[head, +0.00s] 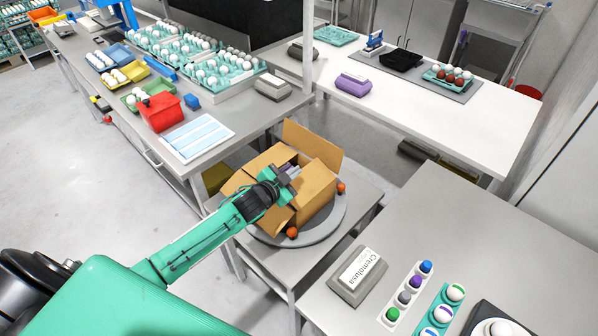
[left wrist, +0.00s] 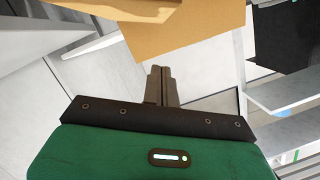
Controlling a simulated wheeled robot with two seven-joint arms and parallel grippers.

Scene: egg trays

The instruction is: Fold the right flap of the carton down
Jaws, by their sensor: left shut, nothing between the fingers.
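The brown cardboard carton (head: 318,203) sits on a round grey turntable (head: 262,237). One flap (head: 312,143) stands up at its back right edge. Another flap (head: 236,182) slants outward at the left, and the near side is partly hidden by my arm. My left gripper (head: 294,171) is shut and empty, over the carton's top. In the left wrist view its closed fingers (left wrist: 160,84) point toward a brown cardboard panel (left wrist: 190,30), with no visible grip on it. Whether they touch the carton is unclear. My right gripper is out of view.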

